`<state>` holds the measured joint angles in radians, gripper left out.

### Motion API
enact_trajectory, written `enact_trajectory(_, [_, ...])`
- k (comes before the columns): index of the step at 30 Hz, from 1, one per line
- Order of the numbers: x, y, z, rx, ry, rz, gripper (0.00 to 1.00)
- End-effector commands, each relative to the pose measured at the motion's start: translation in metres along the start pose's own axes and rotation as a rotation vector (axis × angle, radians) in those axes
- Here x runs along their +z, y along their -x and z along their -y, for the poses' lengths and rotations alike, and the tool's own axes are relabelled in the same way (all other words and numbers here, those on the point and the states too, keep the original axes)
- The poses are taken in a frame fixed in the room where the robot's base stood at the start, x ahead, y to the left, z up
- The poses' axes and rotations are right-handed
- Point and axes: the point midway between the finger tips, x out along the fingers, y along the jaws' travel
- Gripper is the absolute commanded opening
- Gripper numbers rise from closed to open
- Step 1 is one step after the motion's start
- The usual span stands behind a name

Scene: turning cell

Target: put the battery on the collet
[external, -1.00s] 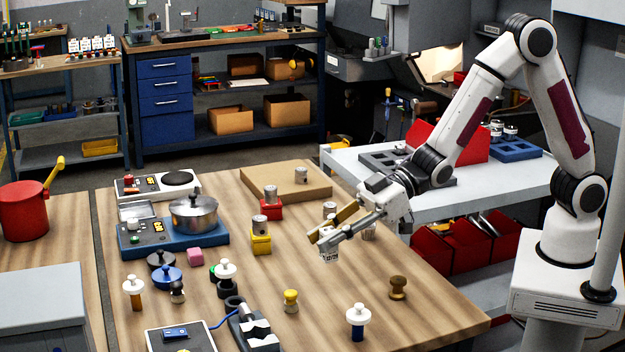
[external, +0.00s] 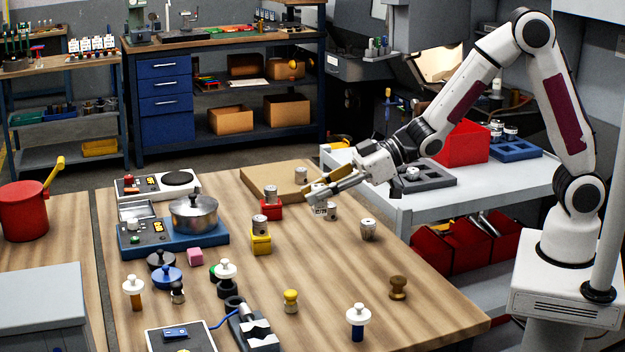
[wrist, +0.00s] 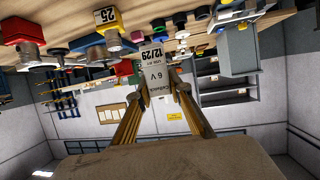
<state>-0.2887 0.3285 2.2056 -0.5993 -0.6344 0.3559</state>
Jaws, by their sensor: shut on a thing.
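My gripper (external: 316,194) is shut on the battery (external: 320,210), a small pale block with printed text, above the far right part of the table. A tapered metal piece (external: 368,229), which looks like the collet, stands alone on the table to the right. Which metal piece is the collet is not fully clear.
Metal cylinders stand on a yellow block (external: 261,244), a red block (external: 271,210) and a cardboard sheet (external: 285,178). A pot (external: 194,214) sits at the left. Several knobs stand in front. The table (external: 340,270) is clear around the tapered piece.

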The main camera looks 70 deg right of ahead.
Motion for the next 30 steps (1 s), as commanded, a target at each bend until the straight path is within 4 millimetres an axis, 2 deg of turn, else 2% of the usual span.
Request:
enact_trajectory(1, [-0.001, 0.006, -0.014, 0.014, -0.004, -0.002, 0.0])
enact_trajectory(3, [-0.002, 0.013, -0.028, 0.027, -0.01, -0.001, 0.0])
enact_trajectory(15, [-0.001, 0.06, -0.099, 0.072, -0.028, -0.001, 0.0])
enact_trajectory(24, [0.006, 0.102, -0.134, 0.073, -0.029, 0.0, 0.0])
enact_trajectory(30, [0.015, 0.128, -0.141, 0.044, -0.018, 0.001, 0.0])
